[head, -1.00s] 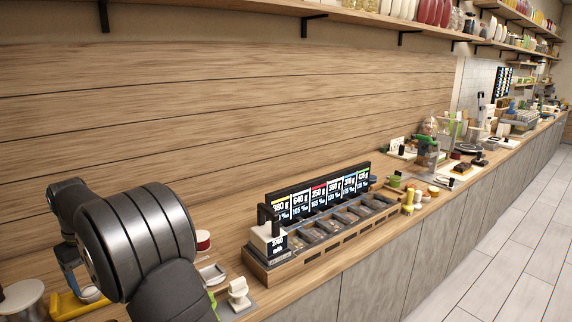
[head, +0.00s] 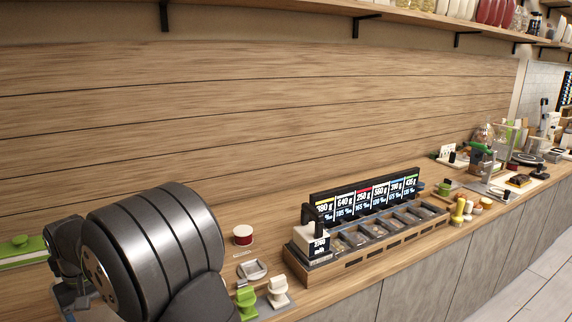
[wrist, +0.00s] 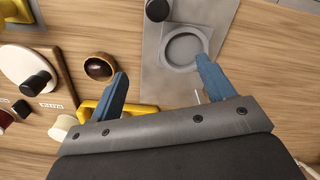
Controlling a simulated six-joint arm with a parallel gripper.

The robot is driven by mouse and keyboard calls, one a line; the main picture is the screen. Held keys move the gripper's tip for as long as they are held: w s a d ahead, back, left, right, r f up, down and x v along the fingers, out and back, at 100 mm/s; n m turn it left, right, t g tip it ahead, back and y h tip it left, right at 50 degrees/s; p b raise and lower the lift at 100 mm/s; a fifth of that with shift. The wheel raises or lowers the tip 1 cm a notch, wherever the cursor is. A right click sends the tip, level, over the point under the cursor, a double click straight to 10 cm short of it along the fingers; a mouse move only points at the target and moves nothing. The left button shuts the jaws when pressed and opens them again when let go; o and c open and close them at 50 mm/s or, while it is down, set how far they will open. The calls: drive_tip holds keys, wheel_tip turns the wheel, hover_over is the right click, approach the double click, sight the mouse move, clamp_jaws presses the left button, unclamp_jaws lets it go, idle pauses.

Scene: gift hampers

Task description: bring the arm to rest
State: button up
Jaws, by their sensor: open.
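In the wrist view my gripper (wrist: 160,88) points down over the wooden counter (wrist: 105,20). Its two blue fingers are wide apart with nothing between them. A grey metal plate with a round ring (wrist: 184,48) lies just beyond the fingertips. A yellow piece (wrist: 90,108) shows behind the left finger. In the head view my dark arm fills the lower left and hides most of the counter there; the fingers cannot be made out in that view.
A display rack with several compartments (head: 375,240) stands on the counter. A red-topped spool (head: 242,236), a small grey tray (head: 252,269) and a white clip-like piece (head: 278,289) stand near my arm. A wooden shelf (head: 400,12) runs above. A wooden bowl (wrist: 100,67) lies near the left finger.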

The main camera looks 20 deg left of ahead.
drive_tip(key=shift+s+a+f, duration=0.45)
drive_tip(key=shift+s+a, duration=0.1)
drive_tip(key=shift+a, duration=0.05)
